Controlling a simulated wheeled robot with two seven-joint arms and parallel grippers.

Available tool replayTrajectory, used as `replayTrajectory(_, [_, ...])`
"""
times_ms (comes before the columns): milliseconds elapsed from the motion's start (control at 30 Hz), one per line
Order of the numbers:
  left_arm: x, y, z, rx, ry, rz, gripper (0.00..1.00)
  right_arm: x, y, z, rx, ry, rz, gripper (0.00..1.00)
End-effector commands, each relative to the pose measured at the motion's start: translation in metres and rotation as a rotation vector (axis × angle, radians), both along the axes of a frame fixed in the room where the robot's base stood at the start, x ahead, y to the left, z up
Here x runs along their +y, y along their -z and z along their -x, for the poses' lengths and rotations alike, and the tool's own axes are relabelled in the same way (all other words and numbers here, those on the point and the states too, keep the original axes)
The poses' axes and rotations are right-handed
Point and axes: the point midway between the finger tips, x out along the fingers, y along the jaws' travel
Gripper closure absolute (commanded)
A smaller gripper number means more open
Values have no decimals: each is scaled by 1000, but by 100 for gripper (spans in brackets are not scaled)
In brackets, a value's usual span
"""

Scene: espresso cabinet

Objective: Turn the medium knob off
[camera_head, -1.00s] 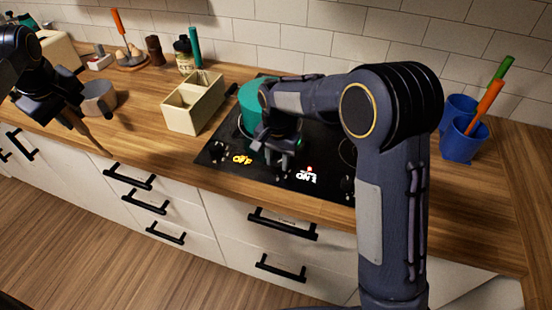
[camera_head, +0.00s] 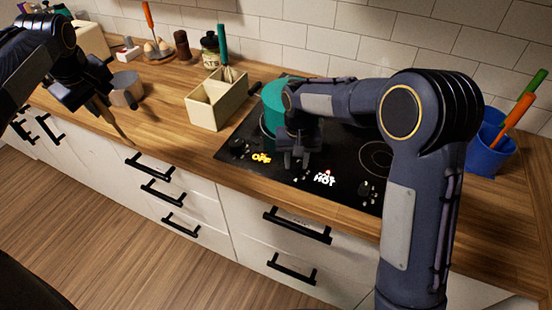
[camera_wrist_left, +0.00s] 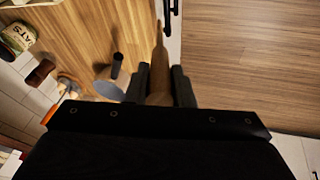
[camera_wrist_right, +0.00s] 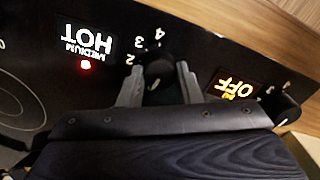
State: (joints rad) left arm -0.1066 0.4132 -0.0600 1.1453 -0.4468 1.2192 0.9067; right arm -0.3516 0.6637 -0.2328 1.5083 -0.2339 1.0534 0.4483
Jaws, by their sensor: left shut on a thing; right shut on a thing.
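The black stove panel (camera_head: 345,155) shows a lit white "MEDIUM HOT" label (camera_wrist_right: 87,42) with a red light; it also shows in the head view (camera_head: 324,179). The dark medium knob (camera_wrist_right: 157,68) beside that label has the numbers 2, 3 and 4 around it. My right gripper (camera_wrist_right: 158,85) has a finger on each side of this knob and is shut on it; it also shows in the head view (camera_head: 297,160), hiding the knob there. My left gripper (camera_head: 100,100) is shut on a brown wooden tool (camera_wrist_left: 160,70), held out over the counter edge.
Another knob (camera_head: 237,145) stands left of a yellow "OFF" label (camera_head: 261,157), and a third (camera_head: 367,190) at the right. A teal pot (camera_head: 272,103) stands behind my right gripper.

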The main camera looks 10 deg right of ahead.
Motion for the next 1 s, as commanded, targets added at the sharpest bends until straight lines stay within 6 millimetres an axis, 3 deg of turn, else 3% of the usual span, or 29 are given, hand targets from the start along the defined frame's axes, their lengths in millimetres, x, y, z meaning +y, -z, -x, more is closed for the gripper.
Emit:
replayTrajectory(300, [0, -1, 0, 0, 0, 0, 100, 0, -1, 0, -2, -141, -1, 92])
replayTrajectory(867, [0, -1, 0, 0, 0, 0, 100, 0, -1, -1, -2, -175, -1, 92])
replayTrajectory(900, [0, -1, 0, 0, 0, 0, 100, 0, -1, -1, -2, -175, -1, 66])
replayTrajectory(1000, [0, -1, 0, 0, 0, 0, 100, 0, -1, 0, -2, -174, -1, 53])
